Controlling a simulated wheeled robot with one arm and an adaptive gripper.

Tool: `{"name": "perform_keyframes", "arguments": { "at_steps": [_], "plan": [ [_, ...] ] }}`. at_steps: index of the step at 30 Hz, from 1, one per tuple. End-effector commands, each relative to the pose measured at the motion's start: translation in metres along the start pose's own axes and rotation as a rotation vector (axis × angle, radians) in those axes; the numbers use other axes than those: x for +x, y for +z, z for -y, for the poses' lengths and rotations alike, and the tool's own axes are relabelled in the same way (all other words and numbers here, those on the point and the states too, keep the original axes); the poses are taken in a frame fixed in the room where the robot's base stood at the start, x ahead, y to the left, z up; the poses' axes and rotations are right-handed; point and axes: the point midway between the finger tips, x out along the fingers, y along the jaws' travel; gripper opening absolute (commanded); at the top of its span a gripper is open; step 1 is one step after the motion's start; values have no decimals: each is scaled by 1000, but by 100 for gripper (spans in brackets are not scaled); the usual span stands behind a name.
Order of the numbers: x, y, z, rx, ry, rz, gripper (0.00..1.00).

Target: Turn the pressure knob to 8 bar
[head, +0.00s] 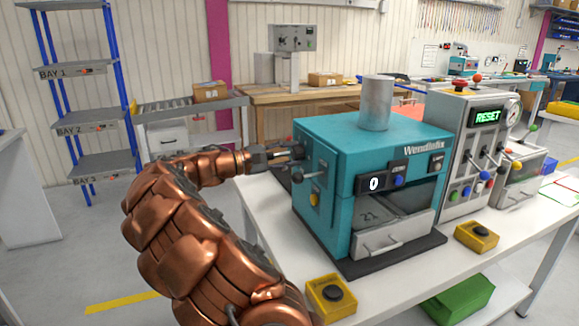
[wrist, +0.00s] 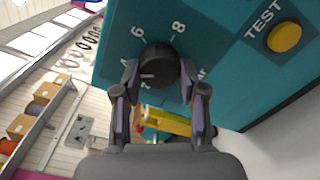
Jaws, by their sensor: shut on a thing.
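The pressure knob (wrist: 158,62) is a round black dial on the teal panel in the wrist view. White figures 4, 6 and 8 stand around it, with 8 at its upper right, and part of the word bar shows beside my right finger. My gripper (wrist: 160,78) is shut on the knob, one finger on each side. A small white mark shows near the knob's lower left, but I cannot tell where the knob points. In the head view my gripper (head: 288,153) reaches the left side of the teal machine (head: 340,145), and the knob is mostly hidden there.
A yellow TEST button (wrist: 284,38) is on the same panel, right of the knob. A grey RESET control box (head: 465,140) and yellow button boxes (head: 331,298) share the white table.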

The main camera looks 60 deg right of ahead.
Motion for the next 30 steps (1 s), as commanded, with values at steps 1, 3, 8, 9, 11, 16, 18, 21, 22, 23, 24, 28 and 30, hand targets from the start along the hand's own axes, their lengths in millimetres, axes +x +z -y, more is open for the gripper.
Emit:
{"name": "perform_keyframes", "arguments": {
  "at_steps": [1,3,8,9,11,16,18,21,22,23,24,28,30],
  "plan": [
    [1,-2,6,44,-2,3,7],
    [1,-2,6,111,-2,4,7],
    [0,-2,5,263,-2,3,7],
    [0,-2,5,302,-2,3,7],
    [1,-2,6,358,-2,3,7],
    [1,-3,6,518,-2,3,7],
    [0,-3,6,585,-2,1,7],
    [0,-3,5,680,-2,1,7],
    [1,-3,5,708,-2,1,7],
    [1,-3,6,735,-1,1,7],
    [1,-3,6,773,-1,1,7],
    [0,-3,5,898,-2,1,7],
    [1,-3,5,965,-3,2,7]
  ]
}}
